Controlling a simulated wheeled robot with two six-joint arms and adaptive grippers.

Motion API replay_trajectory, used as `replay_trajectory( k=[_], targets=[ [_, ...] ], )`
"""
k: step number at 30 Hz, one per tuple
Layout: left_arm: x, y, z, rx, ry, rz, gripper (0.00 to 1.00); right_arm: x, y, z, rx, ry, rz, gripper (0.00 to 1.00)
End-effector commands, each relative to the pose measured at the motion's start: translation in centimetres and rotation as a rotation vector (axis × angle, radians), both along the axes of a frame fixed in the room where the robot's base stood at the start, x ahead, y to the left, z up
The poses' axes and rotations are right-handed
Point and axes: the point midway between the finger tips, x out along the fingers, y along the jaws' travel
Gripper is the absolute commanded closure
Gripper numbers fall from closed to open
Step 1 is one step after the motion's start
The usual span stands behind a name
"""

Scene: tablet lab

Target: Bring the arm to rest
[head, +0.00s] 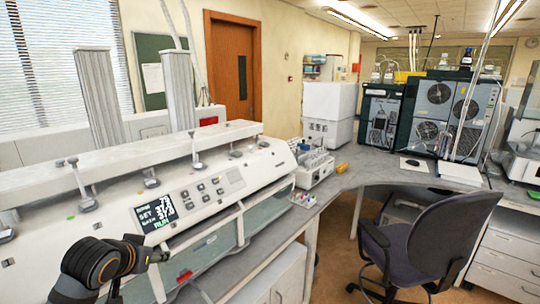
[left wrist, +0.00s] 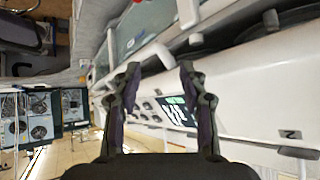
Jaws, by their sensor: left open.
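My left arm comes in at the lower left of the head view, with its dark wrist and gripper (head: 140,256) in front of the white tablet testing machine (head: 225,185). In the left wrist view the two dark fingers of my left gripper (left wrist: 158,68) stand apart with nothing between them. The machine's white front and lit display (left wrist: 176,110) show behind the fingers. The gripper holds nothing; its distance from the machine's front is hard to tell. My right gripper is not in view.
An office chair (head: 425,240) stands on the floor at the right. A small rack instrument (head: 315,168) sits on the bench (head: 375,172) beyond the machine. Dark stacked instruments (head: 440,108) stand at the back right. Floor shows between bench and chair.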

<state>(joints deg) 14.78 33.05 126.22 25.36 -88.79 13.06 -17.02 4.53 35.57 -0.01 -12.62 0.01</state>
Motion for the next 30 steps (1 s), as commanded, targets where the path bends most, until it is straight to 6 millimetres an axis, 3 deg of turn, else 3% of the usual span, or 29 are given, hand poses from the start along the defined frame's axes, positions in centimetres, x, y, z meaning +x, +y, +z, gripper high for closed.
replay_trajectory(
  k=[1, 3, 6, 12, 19, 26, 30],
  targets=[
    [-1.7, -1.1, -3.5, -0.004, 0.056, -0.011, 0.57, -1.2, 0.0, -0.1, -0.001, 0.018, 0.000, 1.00],
    [-4.5, -2.5, -8.0, 0.000, 0.130, -0.020, 0.57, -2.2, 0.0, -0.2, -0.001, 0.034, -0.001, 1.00],
    [-8.7, -3.8, -12.7, 0.006, 0.222, -0.021, 0.57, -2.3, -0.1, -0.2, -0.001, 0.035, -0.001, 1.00],
    [-16.3, -5.0, -18.6, 0.016, 0.371, -0.005, 0.57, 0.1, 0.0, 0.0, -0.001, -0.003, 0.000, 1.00],
    [-24.2, -5.6, -22.3, 0.028, 0.521, 0.031, 0.57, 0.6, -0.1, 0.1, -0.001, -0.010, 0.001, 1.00],
    [-22.9, -4.7, -30.6, 0.031, 0.556, 0.040, 0.57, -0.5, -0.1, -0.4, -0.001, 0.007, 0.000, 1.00],
    [-22.9, -4.1, -36.8, 0.029, 0.580, 0.047, 0.57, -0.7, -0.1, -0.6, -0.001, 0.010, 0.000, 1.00]
  ],
)
